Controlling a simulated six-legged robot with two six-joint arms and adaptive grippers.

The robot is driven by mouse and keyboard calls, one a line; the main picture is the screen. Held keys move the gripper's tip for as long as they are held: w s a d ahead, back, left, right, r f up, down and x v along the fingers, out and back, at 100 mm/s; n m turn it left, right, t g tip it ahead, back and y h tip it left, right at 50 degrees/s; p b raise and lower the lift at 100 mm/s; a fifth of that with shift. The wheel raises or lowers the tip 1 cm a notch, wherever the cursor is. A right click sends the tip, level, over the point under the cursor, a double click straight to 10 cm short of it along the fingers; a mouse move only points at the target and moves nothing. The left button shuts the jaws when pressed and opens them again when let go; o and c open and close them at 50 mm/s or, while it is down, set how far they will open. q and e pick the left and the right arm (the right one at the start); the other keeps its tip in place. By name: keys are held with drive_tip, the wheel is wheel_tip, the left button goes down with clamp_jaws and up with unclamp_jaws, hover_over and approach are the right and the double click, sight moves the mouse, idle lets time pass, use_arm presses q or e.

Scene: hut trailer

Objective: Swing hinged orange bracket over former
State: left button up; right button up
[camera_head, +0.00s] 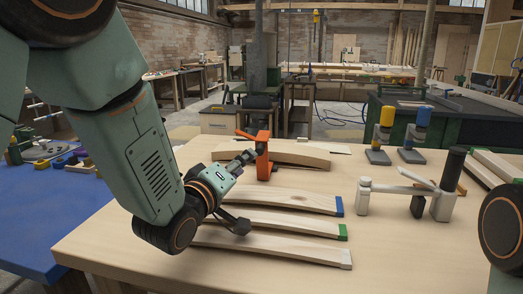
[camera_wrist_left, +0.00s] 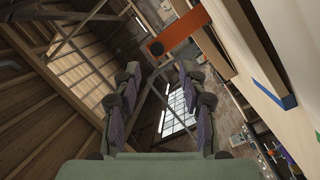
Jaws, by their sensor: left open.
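The orange bracket (camera_head: 263,156) stands upright on the wooden bench, with a short arm pointing left near its top. It also shows in the left wrist view (camera_wrist_left: 180,30), above and slightly right of the fingers. A curved pale wooden piece (camera_head: 295,154), possibly the former, lies just right of and behind the bracket. My left gripper (camera_head: 243,190) is open and empty, in front of and left of the bracket, with one finger near it. In the left wrist view (camera_wrist_left: 160,75) the fingers are spread with nothing between them. Contact with the bracket cannot be told. My right gripper is out of view.
Curved wooden strips with blue (camera_head: 295,202), green (camera_head: 290,224) and white (camera_head: 280,245) ends lie in front. A grey-white clamp-like fixture (camera_head: 440,205) stands right. Yellow-topped (camera_head: 381,140) and blue-topped (camera_head: 415,140) tools stand behind.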

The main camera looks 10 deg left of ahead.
sight(257, 152)
use_arm(q)
drive_tip(key=shift+a, duration=0.15)
drive_tip(key=shift+r, duration=0.15)
drive_tip(key=shift+d+r, duration=0.1)
drive_tip(key=shift+d, duration=0.15)
drive_tip(key=x, duration=0.3)
drive_tip(key=b+x, duration=0.1)
drive_tip(key=x, duration=0.1)
drive_tip(key=shift+a+f, duration=0.1)
drive_tip(key=shift+f, duration=0.15)
drive_tip(key=shift+x, duration=1.05)
drive_tip(key=shift+w+r, duration=0.1)
drive_tip(key=shift+w, duration=0.2)
drive_tip(key=shift+s+d+r, duration=0.15)
drive_tip(key=shift+d, duration=0.05)
drive_tip(key=shift+c, duration=1.2)
clamp_jaws()
